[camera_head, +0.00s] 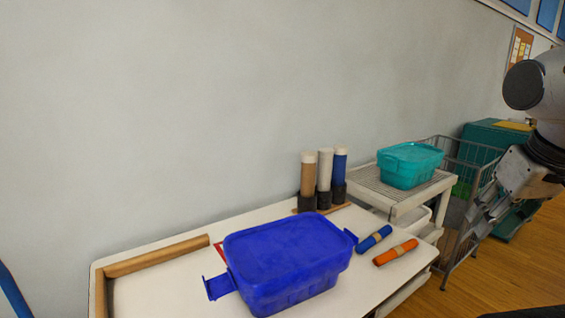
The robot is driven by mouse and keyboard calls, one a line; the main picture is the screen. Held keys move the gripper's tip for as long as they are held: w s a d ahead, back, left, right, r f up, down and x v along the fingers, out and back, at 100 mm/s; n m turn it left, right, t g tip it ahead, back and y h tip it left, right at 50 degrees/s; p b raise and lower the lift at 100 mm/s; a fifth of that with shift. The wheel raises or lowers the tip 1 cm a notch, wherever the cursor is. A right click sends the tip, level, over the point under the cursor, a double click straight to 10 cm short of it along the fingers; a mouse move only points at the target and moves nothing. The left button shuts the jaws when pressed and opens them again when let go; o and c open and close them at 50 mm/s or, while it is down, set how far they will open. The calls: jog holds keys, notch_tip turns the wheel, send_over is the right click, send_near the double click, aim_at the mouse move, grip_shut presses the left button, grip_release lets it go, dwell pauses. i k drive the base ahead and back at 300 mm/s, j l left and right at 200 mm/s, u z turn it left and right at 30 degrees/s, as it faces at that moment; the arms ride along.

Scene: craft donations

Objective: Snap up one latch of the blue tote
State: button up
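The blue tote (300,290) stands on the white table with its blue lid (285,243) on top. A left latch (219,285) sticks outward from the tote's left end, folded down away from the lid. A right latch (351,236) shows at the far right end and also juts outward. My gripper (478,218) hangs at the right edge of the view, well apart from the tote, in front of the wire cart. Its fingers are small and seen side-on, so I cannot tell whether they are open. I see nothing held in it.
Blue (374,239) and orange (396,252) rolls lie right of the tote. Several upright tubes (324,172) stand behind it. A wooden rail (155,257) edges the white table (180,290). A teal tote (410,165) sits on a raised shelf. Space above the blue tote is clear.

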aim_at(218, 286)
jog(key=u, duration=0.6)
jog(key=k+l, duration=0.1)
jog(key=k, duration=0.2)
jog(key=j+u, duration=0.1)
jog(key=j, duration=0.5)
jog(key=j+u, duration=0.1)
jog(key=j, duration=0.55)
jog(key=i+j+u, duration=0.1)
jog(key=j, duration=0.5)
jog(key=i+j+u, duration=0.1)
jog(key=j, duration=0.5)
